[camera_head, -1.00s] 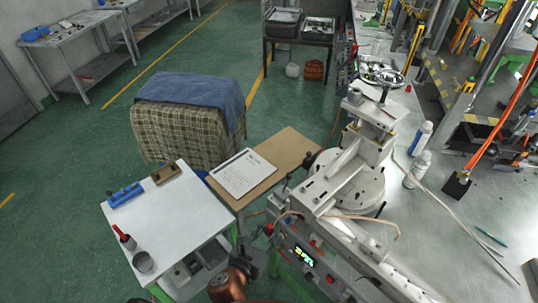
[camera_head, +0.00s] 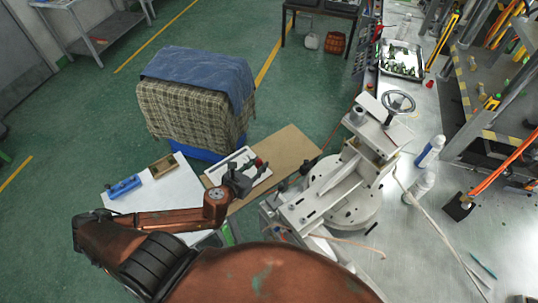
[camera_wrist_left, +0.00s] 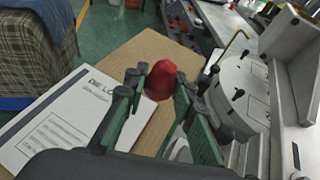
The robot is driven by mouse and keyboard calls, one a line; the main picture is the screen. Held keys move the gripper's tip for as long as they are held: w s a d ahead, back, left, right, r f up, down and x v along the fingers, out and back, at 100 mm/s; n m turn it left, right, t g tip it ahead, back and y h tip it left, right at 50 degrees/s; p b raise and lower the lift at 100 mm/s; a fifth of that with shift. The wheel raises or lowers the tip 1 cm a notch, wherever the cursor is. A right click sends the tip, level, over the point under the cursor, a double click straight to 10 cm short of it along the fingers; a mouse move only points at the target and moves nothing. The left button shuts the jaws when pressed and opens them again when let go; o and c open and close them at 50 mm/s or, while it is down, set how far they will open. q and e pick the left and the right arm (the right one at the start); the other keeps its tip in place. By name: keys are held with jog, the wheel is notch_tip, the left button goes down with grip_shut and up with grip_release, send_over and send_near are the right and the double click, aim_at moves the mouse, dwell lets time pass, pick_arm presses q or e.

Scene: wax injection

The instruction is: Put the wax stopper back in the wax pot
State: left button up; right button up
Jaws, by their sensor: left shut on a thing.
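My left gripper (camera_head: 250,176) is shut on a red, rounded knob (camera_head: 259,161), probably the wax stopper. In the left wrist view the red knob (camera_wrist_left: 161,78) sits between the green-padded fingers (camera_wrist_left: 155,95); its lower part is hidden. The gripper is in the air over the brown board, left of the pale wax injection machine (camera_head: 320,195). This machine has a round drum (camera_head: 358,210), which also shows in the wrist view (camera_wrist_left: 243,80). I cannot tell which part is the wax pot's opening. My right gripper is not in view.
A printed sheet (camera_wrist_left: 62,125) lies on the brown board (camera_head: 283,150). The white table (camera_head: 185,188), partly hidden by my arm, holds a blue tool (camera_head: 124,187) and a brown block (camera_head: 162,166). White bottles (camera_head: 430,151) stand right of the machine, beside a loose cable.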

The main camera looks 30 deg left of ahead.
pick_arm(q)
jog(key=w+a+f, duration=0.2)
jog(key=w+f, duration=0.1)
jog(key=w, duration=0.3)
send_over(268, 158)
jog(key=s+d, duration=0.1)
jog(key=s, duration=0.2)
notch_tip(268, 158, down, 5)
jog(key=shift+w+d+r, duration=0.1)
jog(key=shift+d, duration=0.05)
jog(key=shift+w+f, duration=0.45)
jog(key=shift+f, duration=0.1)
notch_tip(268, 158, down, 3)
jog(key=shift+w+f, duration=0.1)
jog(key=shift+w, duration=0.05)
jog(key=shift+f, duration=0.1)
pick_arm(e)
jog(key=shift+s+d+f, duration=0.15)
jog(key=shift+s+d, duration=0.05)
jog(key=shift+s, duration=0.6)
pick_arm(q)
jog(key=shift+f, duration=0.1)
jog(key=o, duration=1)
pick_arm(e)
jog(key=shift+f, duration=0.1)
